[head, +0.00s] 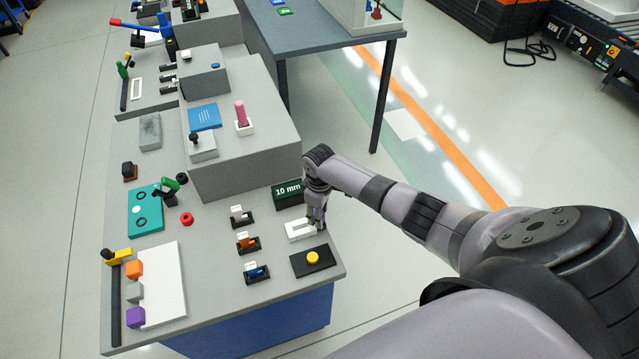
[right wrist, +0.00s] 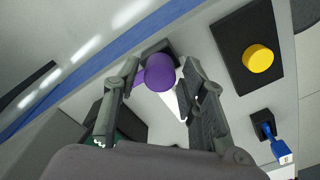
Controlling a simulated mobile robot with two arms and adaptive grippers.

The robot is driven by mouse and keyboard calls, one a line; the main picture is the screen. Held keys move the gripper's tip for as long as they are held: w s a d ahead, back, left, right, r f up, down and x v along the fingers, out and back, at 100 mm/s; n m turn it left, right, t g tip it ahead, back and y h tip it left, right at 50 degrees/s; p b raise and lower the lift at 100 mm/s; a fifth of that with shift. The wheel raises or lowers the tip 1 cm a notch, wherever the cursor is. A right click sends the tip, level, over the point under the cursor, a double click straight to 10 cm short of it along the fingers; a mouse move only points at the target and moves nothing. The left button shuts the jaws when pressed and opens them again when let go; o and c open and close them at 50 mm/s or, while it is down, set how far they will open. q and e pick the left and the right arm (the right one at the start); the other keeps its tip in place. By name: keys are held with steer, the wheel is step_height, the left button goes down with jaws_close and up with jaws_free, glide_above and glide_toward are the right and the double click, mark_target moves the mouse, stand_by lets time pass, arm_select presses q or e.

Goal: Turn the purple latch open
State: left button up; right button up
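The purple latch shows as a round purple knob (right wrist: 159,73) in the right wrist view, beside a white part and a dark block. In the head view it is mostly hidden by my right gripper (head: 317,222), which points down at the right edge of the bench, next to a white bracket (head: 299,231). In the right wrist view the fingers of my right gripper (right wrist: 160,70) stand apart on either side of the knob, with a gap visible on the right side. Whether the left finger touches the knob is hard to tell. My left gripper is not in view.
A black plate with a yellow button (head: 313,258) lies just in front of my right gripper. A dark "10 mm" block (head: 288,193) stands behind it. A grey raised box (head: 238,158) stands farther back.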

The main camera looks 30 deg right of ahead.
steer(key=shift+o, duration=0.5)
steer(key=shift+r, duration=0.15)
step_height(320, 180, up, 12)
steer(key=shift+f, duration=0.2)
stand_by(0.4)
